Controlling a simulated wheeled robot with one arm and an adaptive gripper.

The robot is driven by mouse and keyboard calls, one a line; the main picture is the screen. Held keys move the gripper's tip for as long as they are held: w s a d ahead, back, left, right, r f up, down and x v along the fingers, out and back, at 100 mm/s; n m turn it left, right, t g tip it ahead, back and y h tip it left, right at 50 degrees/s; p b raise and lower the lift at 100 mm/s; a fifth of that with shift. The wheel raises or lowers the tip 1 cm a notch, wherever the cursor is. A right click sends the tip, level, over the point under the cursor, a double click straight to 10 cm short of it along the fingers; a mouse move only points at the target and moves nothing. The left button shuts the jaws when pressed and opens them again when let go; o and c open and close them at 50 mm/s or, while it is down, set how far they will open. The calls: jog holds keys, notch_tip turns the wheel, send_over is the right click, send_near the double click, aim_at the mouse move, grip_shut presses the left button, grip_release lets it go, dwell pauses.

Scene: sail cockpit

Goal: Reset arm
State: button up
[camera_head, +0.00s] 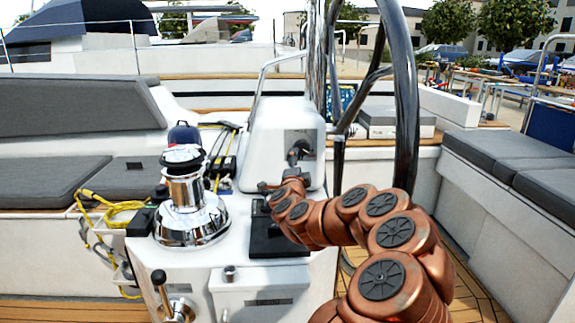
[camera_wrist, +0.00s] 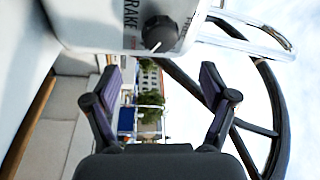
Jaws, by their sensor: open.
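My copper-coloured arm curves in from the lower right in the head view and ends in my gripper (camera_head: 283,186), which is close to the white steering pedestal (camera_head: 264,140). In the head view the gripper is small and its fingers are hard to make out. In the wrist view my gripper (camera_wrist: 158,78) is open, with its two dark fingers spread and nothing between them. A white panel with a black knob (camera_wrist: 160,33) and partly visible lettering "BRAKE" lies beyond the fingertips, at the top of the wrist view.
The steering wheel (camera_head: 406,90) stands right of the pedestal, close to my arm. A chrome winch (camera_head: 190,205) stands to the left, with yellow rope (camera_head: 118,207) beside it. A black lever (camera_head: 161,281) is at the front. Grey-cushioned benches (camera_head: 508,157) line the right side.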

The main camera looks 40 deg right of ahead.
jog(key=w+a+n+t+y, duration=0.25)
jog(key=a+n+y, duration=0.35)
jog(key=a, duration=0.7)
jog(key=w+a+n+t+y, duration=0.1)
jog(key=w+a+n+y, duration=0.4)
jog(key=a, duration=0.8)
jog(key=s+a+f+n+g+y, duration=0.3)
jog(key=s+a+f+n, duration=0.15)
jog(key=s+a, duration=0.35)
jog(key=s+a+f+n+g+y, duration=0.3)
jog(key=s+a+n+g+y, duration=0.15)
jog(key=a, duration=0.55)
jog(key=s+a+f+n+g+h, duration=0.1)
jog(key=s+f+n+g, duration=0.15)
jog(key=s, duration=0.55)
jog(key=s+a+f+n+g+h, duration=0.1)
jog(key=s+a+f+g, duration=0.15)
jog(key=s, duration=0.65)
jog(key=s+d+f+n+g+h, duration=0.1)
jog(key=s+d+g, duration=0.15)
jog(key=s, duration=0.65)
jog(key=s+d+f+n+g+h, duration=0.1)
jog(key=s+d+g, duration=0.15)
jog(key=s, duration=0.65)
notch_tip(320, 180, up, 23)
jog(key=s+p, duration=0.1)
jog(key=p, duration=2.1)
jog(key=shift+s+a, duration=0.3)
jog(key=shift+s, duration=0.1)
